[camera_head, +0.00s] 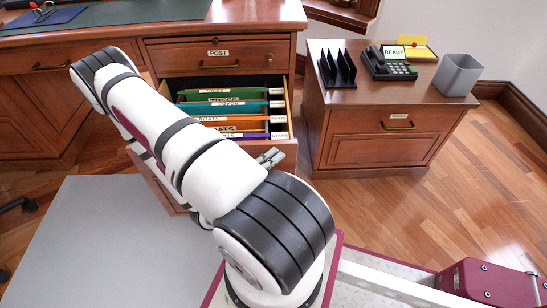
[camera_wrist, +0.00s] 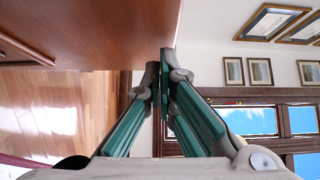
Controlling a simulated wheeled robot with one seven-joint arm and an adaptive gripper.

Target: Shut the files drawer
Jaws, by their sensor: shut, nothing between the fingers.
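The files drawer (camera_head: 290,112) is pulled out of the desk below the POST drawer in the head view. It holds several coloured, labelled hanging folders (camera_head: 222,106). My arm covers part of its left side and front. My gripper (camera_head: 270,157) is at the outer face of the drawer front, near its right end. In the wrist view my gripper (camera_wrist: 165,58) is shut and empty, its green-sided fingers together. The tips are at the edge of a brown wooden panel (camera_wrist: 100,30), which seems to be the drawer front. I cannot tell whether they touch.
The shut POST drawer (camera_head: 215,56) is above. A low wooden cabinet (camera_head: 385,135) stands to the right, bearing a black file rack (camera_head: 337,70), a telephone (camera_head: 389,65) and a grey bin (camera_head: 457,75). Wooden floor (camera_head: 380,210) is clear between cabinet and my base.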

